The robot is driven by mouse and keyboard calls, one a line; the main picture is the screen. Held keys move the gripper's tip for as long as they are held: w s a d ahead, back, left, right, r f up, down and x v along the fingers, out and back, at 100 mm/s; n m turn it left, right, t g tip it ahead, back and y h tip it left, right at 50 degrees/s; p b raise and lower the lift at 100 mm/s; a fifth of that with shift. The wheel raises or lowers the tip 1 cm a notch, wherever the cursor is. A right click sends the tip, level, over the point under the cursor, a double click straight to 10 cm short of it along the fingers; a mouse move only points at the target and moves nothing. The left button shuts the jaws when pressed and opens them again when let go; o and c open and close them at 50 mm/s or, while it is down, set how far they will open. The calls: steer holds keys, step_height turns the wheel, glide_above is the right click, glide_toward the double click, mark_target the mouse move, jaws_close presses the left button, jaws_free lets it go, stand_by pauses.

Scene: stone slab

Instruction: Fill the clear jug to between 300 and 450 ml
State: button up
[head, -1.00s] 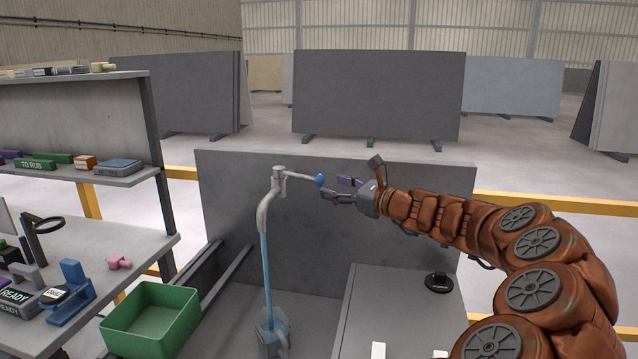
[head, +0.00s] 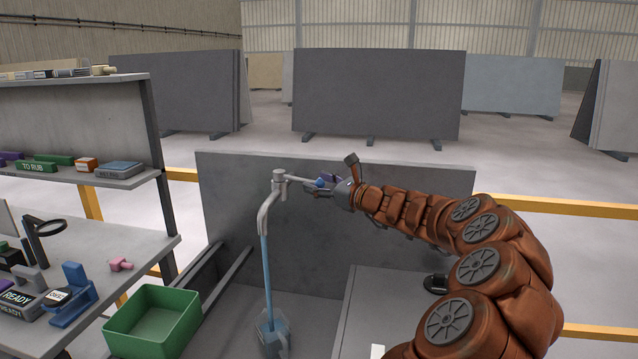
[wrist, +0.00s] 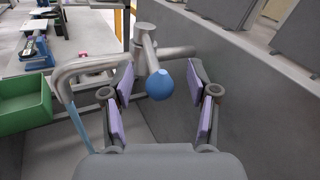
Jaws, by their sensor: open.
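The tap (head: 278,190) is a grey spout with a lever ending in a blue knob (head: 320,183). A blue stream of water (head: 266,265) runs from the spout down into the clear jug (head: 271,335), which stands in the sink area below. The jug's water level is too small to read. My gripper (head: 328,182) is open around the blue knob. In the wrist view, the knob (wrist: 159,84) sits between the two purple finger pads, with gaps on both sides. The tap body (wrist: 148,52) is behind it.
A green bin (head: 152,322) stands left of the jug. A grey upright slab (head: 335,215) rises behind the tap. A bench (head: 85,255) with blue and pink items is at left. A pale worktop (head: 375,300) lies under my arm.

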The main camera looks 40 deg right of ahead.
jaws_close()
stand_by(0.5)
